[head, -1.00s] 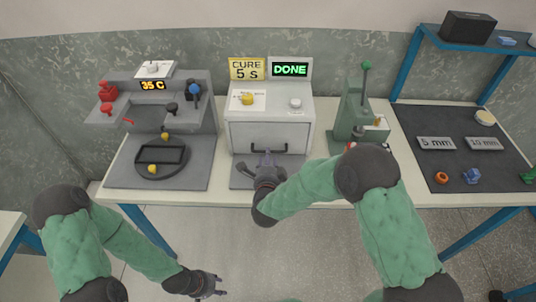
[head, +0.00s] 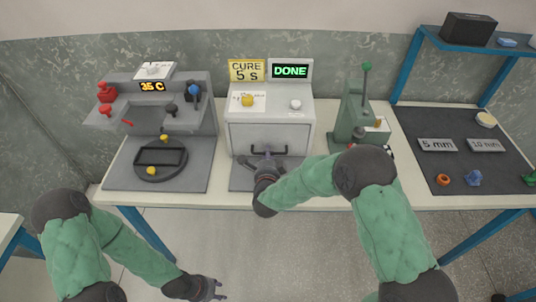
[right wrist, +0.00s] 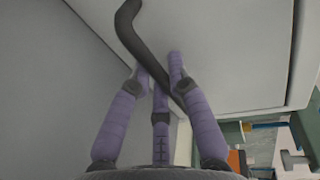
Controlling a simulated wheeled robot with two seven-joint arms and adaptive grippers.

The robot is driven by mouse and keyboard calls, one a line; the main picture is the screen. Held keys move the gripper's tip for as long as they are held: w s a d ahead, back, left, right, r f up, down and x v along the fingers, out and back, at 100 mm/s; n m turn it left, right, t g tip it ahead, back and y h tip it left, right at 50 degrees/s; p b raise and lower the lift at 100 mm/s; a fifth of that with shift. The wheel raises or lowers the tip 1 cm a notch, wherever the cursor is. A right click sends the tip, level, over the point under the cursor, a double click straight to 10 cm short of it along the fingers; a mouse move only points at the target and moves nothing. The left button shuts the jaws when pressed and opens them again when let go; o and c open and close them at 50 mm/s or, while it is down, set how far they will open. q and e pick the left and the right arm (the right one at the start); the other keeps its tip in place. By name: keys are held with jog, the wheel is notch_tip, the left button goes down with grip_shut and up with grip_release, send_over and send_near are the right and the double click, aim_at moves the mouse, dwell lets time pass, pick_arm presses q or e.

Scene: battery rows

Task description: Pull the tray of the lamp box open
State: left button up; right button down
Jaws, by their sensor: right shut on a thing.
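The lamp box (head: 304,118) is the white box in the middle of the bench. Its grey front panel, the tray front (head: 250,136), looks flush with the box. A dark bar handle (head: 284,151) runs across the tray front. My right gripper (head: 267,157) is at the handle in the head view. In the right wrist view, the dark handle (right wrist: 131,28) passes between its purple fingers (right wrist: 161,88), which are shut on it. My left gripper (head: 214,287) hangs low in front of the bench, away from everything; its jaw opening is too small to judge.
A yellow sign (head: 246,71) and a green "DONE" display (head: 290,71) stand on the box. A grey station with a round dark fixture (head: 160,174) is to the left, a green lever press (head: 350,115) to the right. A dark mat (head: 455,125) lies further right. Floor in front is clear.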

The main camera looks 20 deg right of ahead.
jog(key=f+v, duration=0.1)
jog(key=v, duration=0.4)
jog(key=f+v, duration=0.1)
jog(key=v, duration=0.4)
jog(key=f+p+v, duration=0.1)
jog(key=v, duration=0.4)
jog(key=shift+s+a+f, duration=0.1)
jog(key=shift+s, duration=0.15)
jog(key=c, duration=1.2)
grip_release()
jog(key=shift+o, duration=0.2)
jog(key=v, duration=1.2)
jog(key=shift+w+a+f, duration=0.1)
